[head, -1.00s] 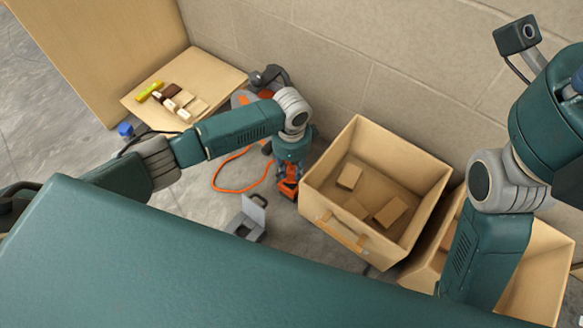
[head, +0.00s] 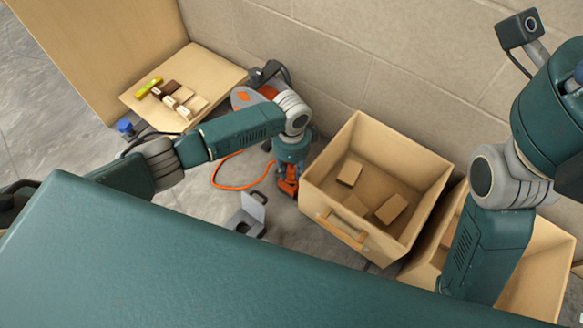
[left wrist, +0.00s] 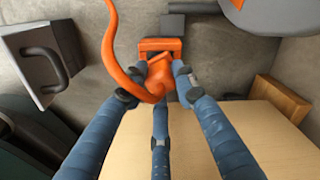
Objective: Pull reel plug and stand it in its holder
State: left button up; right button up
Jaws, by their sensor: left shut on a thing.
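My left gripper (head: 287,183) is low, between the cable reel and the open box. In the left wrist view its blue fingers (left wrist: 160,85) are shut on the orange plug (left wrist: 150,80). An orange cable loops from the plug towards the top of that view. The grey and orange reel (head: 243,98) stands by the wall, partly hidden by my left arm; its edge shows in the left wrist view (left wrist: 262,14). The grey holder (head: 247,214) with an upright plate stands on the floor, left of and nearer than the gripper; it also shows in the left wrist view (left wrist: 45,55). My right gripper is out of view.
A large open box (head: 338,222) with several small blocks stands right of the gripper, close to it. A second box (head: 540,265) is further right. A board (head: 215,75) with small blocks lies back left. Floor around the holder is mostly clear.

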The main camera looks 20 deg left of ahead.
pick_arm(q)
jog(key=shift+f, duration=0.45)
jog(key=o, duration=1.1)
jog(key=shift+f, duration=0.1)
notch_tip(320, 180, up, 12)
